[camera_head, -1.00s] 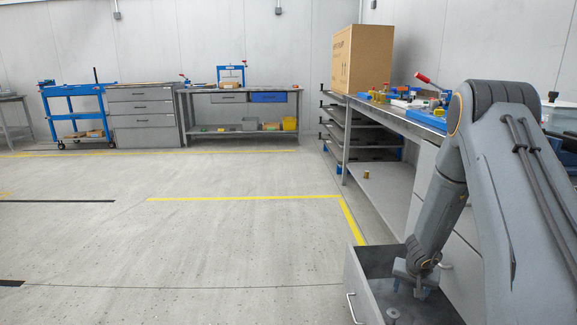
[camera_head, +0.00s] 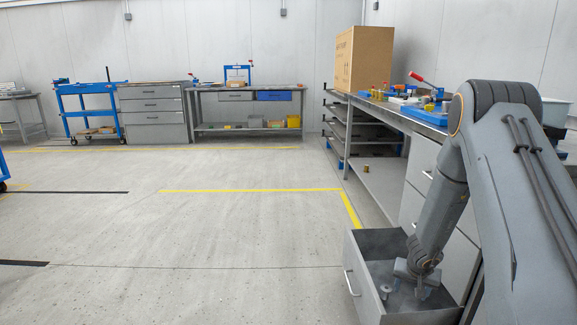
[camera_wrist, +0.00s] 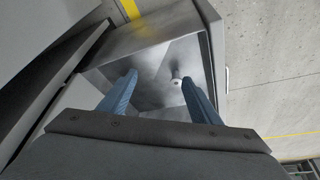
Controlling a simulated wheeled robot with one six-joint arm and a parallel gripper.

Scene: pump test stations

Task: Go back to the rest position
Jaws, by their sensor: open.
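My gripper (camera_head: 417,290) is open, pointing down over an open grey drawer (camera_head: 362,292) at the lower right of the head view. In the wrist view my two blue fingers (camera_wrist: 158,80) are spread apart with nothing held between them. A small metal piece (camera_wrist: 176,79) lies on the drawer floor, seen close to the right finger in the wrist view. A small grey piece (camera_head: 385,292) also shows in the drawer in the head view, left of the gripper. Whether the fingers are below the drawer rim cannot be told.
A workbench (camera_head: 385,108) with a cardboard box (camera_head: 364,60), a blue fixture and small parts stands beside the drawer. A small brass-coloured part (camera_head: 365,168) sits on its lower shelf. A blue trolley (camera_head: 88,112) and a drawer cabinet (camera_head: 153,112) stand far back.

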